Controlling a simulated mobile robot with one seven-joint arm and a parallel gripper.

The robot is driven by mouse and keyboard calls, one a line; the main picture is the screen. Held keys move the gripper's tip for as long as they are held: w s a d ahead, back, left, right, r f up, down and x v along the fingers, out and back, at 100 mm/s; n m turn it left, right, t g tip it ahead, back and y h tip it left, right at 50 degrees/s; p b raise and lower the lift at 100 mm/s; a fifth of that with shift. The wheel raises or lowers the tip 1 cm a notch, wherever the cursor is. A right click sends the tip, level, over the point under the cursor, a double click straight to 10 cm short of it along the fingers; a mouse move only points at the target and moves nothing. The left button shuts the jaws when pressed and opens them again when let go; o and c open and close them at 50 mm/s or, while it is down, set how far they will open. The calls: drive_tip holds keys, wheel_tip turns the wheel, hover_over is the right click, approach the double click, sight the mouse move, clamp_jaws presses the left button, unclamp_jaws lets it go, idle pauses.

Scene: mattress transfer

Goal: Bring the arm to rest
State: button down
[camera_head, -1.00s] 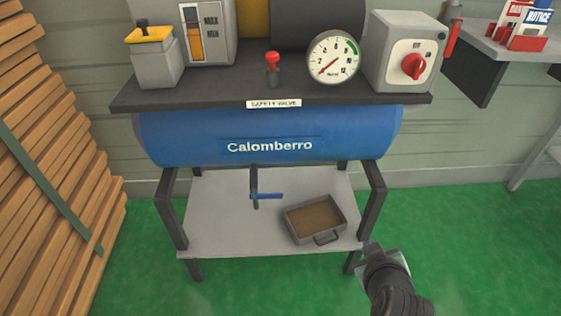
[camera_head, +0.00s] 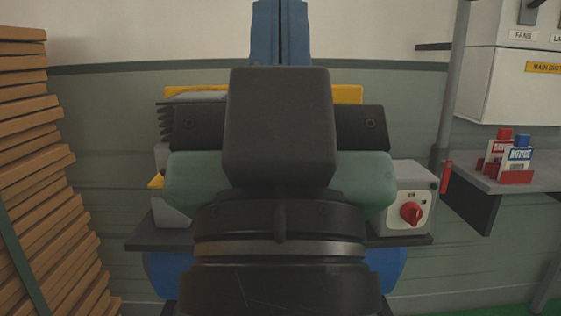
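My arm is raised straight up in the middle of the head view, close to the camera. My gripper (camera_head: 280,30) is at the top centre, cut off by the upper edge. Its two blue fingers stand upright side by side with only a thin dark line between them, so it looks shut. Nothing shows held in it.
Behind the arm, parts of the blue tank (camera_head: 391,270), its dark shelf (camera_head: 408,240) and a grey switch box with a red knob (camera_head: 411,213) show. Stacked planks (camera_head: 35,180) stand left.

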wheel_tip(320, 180, up, 28)
drive_tip(key=p, duration=2.6)
drive_tip(key=shift+r, duration=0.2)
drive_tip(key=shift+w, duration=0.1)
